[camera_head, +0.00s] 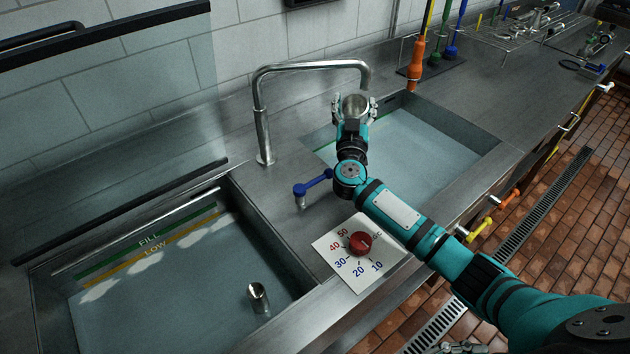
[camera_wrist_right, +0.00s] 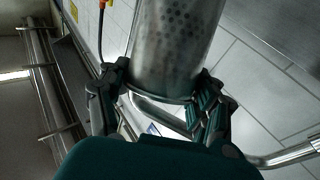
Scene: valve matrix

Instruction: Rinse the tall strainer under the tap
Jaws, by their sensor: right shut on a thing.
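The tall strainer (camera_head: 355,104), a metal cylinder with small holes, is in my right gripper (camera_head: 350,118). The gripper is shut on it over the right sink (camera_head: 455,125). In the right wrist view the perforated cylinder (camera_wrist_right: 175,45) sits between the two fingers (camera_wrist_right: 165,100). The tap (camera_head: 310,66) arches over from the left, and its spout end is just above and slightly right of the strainer's mouth in the head view. I see no clear water stream. A small grey part at the bottom edge (camera_head: 458,347) may be my left gripper; its fingers cannot be made out.
A blue lever (camera_head: 313,185) stands between the sinks, near my right arm. A red dial (camera_head: 360,243) on a numbered plate is at the front. The left sink (camera_head: 285,245) holds water and a small metal cup (camera_head: 258,293). Brushes (camera_head: 416,62) stand behind the right sink.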

